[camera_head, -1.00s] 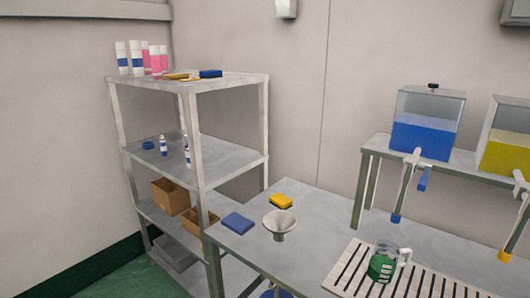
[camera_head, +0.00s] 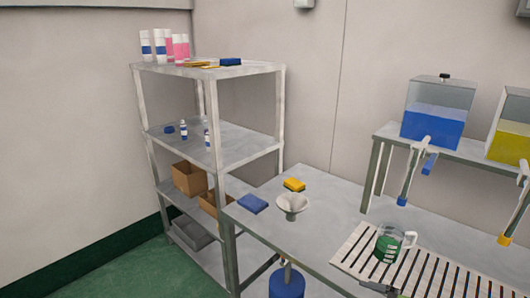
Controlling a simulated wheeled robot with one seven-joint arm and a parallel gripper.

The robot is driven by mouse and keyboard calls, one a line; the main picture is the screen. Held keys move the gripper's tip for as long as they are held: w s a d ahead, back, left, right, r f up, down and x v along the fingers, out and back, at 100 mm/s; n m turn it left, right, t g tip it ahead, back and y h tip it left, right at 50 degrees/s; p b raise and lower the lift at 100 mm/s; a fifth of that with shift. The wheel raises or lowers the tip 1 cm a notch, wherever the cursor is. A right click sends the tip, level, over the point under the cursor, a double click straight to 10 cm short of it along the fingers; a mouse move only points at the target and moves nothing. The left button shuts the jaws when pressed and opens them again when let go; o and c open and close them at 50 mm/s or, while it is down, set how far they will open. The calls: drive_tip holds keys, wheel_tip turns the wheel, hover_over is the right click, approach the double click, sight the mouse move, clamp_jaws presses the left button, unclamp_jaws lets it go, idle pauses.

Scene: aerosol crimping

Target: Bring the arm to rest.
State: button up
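My arm and gripper cannot be made out in the head view. A small dark piece (camera_head: 379,288) shows at the bottom edge in front of the slatted rack, and I cannot tell what it is. The metal workbench (camera_head: 330,215) stands right of centre. On it are a white funnel (camera_head: 292,203), a blue sponge (camera_head: 252,204), a yellow sponge (camera_head: 294,185) and a slatted rack (camera_head: 440,272). A glass jug with green liquid (camera_head: 387,246) stands on the rack.
A metal shelf unit (camera_head: 215,70) at left holds spray cans (camera_head: 160,45), small bottles and cardboard boxes (camera_head: 189,179). Tanks of blue (camera_head: 432,122) and yellow liquid (camera_head: 510,140) stand on a raised stand. A blue container (camera_head: 286,282) is below the bench. Green floor is free at lower left.

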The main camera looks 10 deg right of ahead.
drive_tip(key=s+a+r+n+g+h, duration=0.2)
drive_tip(key=a+r+n+g, duration=0.1)
drive_tip(key=a+n, duration=0.35)
drive_tip(key=s+a+r+n+g+h, duration=0.1)
drive_tip(key=s+a+r+n+g, duration=0.25)
drive_tip(key=a+n, duration=0.3)
drive_tip(key=s+a+r+n+t+h+p, duration=0.1)
drive_tip(key=s+r+n+h, duration=0.2)
drive_tip(key=s+r+n, duration=0.5)
drive_tip(key=shift+s+a+r+n+t, duration=0.3)
drive_tip(key=shift+s+r+t, duration=0.1)
drive_tip(key=shift+s, duration=0.3)
drive_tip(key=shift+d, duration=0.1)
